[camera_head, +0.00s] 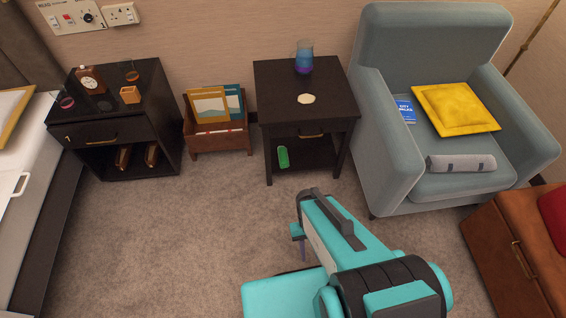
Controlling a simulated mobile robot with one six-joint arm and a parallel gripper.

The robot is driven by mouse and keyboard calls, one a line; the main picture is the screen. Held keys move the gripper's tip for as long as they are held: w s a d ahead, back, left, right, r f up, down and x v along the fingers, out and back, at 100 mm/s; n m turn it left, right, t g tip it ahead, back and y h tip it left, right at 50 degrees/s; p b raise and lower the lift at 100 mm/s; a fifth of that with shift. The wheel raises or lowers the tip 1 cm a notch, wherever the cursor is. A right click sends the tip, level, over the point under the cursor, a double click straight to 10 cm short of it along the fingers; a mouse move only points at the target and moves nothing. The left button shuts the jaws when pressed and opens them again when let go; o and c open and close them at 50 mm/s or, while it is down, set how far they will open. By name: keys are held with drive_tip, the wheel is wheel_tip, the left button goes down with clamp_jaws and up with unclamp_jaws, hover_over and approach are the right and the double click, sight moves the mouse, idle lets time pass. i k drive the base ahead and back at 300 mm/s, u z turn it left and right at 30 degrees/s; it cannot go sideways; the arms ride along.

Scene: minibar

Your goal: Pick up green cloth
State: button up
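A small bright green item (283,157), likely the green cloth, lies at the left front of the lower shelf of the dark side table (268,78). My arm reaches up from the bottom of the picture on the near side of this table. My gripper (300,243) seems to be at the arm's left side, over the carpet and apart from the green item. My arm hides most of it, so its fingers cannot be made out clearly.
A blue-purple vase (304,57) and a pale round coaster (306,99) are on the side table. A magazine box (217,140) and dark nightstand (110,110) stand left. A grey-blue armchair (385,135) and brown leather cabinet (500,250) stand right. Carpet in front is clear.

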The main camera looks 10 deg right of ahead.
sight(283, 157)
drive_tip(key=u, duration=0.45)
drive_tip(key=k, duration=1.25)
drive_tip(key=u, duration=0.9)
drive_tip(key=i, duration=1.75)
drive_tip(key=z, duration=0.55)
drive_tip(key=i, duration=0.35)
drive_tip(key=z, duration=0.2)
